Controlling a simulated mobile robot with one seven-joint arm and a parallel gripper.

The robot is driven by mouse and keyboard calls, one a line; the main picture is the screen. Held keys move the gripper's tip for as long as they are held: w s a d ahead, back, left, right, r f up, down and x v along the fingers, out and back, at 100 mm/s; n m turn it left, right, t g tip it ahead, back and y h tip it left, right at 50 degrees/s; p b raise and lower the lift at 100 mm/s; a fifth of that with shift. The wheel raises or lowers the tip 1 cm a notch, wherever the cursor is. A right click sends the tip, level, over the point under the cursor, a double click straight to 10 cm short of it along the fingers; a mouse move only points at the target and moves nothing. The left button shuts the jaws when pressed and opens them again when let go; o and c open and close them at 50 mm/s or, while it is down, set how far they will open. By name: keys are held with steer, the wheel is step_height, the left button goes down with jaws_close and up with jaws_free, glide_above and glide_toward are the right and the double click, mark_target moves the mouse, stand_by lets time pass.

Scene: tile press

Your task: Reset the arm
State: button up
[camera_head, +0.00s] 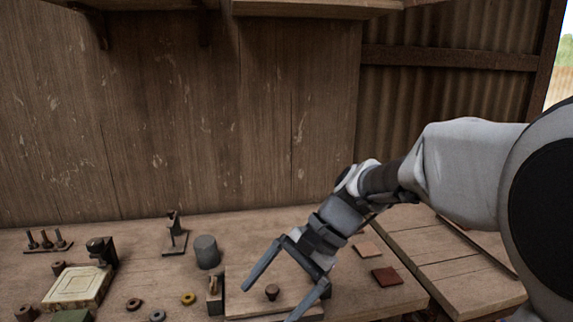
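My arm reaches in from the right, over the right part of the workbench (140,235). My gripper (269,302) points down and to the left, with its two long fingers spread wide apart. No object is held between the fingers. A small dark knob (272,292) on a wooden board (245,300) shows between the fingers; I cannot tell how far below them it is. The lower finger overlaps the board's right end in the picture.
A grey cylinder (207,252), a small metal stand (175,238), a cream tile block (78,287), a peg rack (47,242) and several rings lie to the left. Two flat tiles, one pale (367,249) and one red-brown (387,277), lie right. A shelf (315,9) hangs above.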

steer(key=s+d+f+n+t+h+b, duration=0.2)
steer(key=s+d+n+t+h+b, duration=0.15)
steer(key=s+d, duration=0.35)
steer(key=s+d+f+n+t+h+b, duration=0.2)
steer(key=s+d+n+t+h, duration=0.2)
steer(key=d, duration=0.5)
step_height(320, 180, up, 19)
steer(key=p, duration=1.9)
steer(key=shift+d, duration=0.2)
steer(key=shift+f+m, duration=0.15)
steer(key=shift+m, duration=0.1)
